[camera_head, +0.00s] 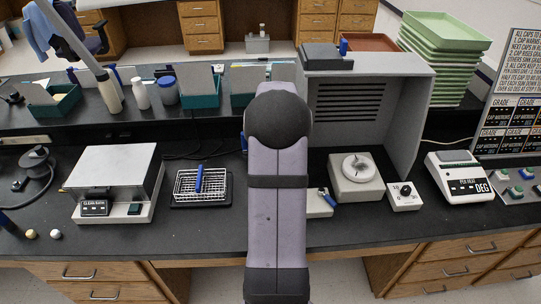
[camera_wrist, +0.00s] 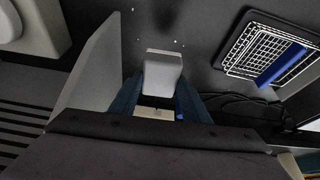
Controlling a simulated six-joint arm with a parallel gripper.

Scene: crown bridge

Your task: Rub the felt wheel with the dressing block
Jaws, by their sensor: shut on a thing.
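The white felt wheel (camera_head: 358,167) lies on top of a cream box (camera_head: 350,192) inside the open side of a grey hood. In the wrist view, part of a pale round shape on a pale housing shows at the upper left and looks like the same wheel (camera_wrist: 10,22). My gripper (camera_wrist: 162,88) has dark blue fingers shut on a pale grey block, which looks like the dressing block (camera_wrist: 163,72). The block is apart from the wheel. In the head view my arm hides the gripper and the block.
The grey hood (camera_head: 405,100) has a side wall close to my gripper. A wire basket (camera_head: 200,186) with a blue handle stands left of my arm. A dial box (camera_head: 404,196) stands right of the wheel's box. A small cream box with a blue lever (camera_head: 320,205) is partly hidden.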

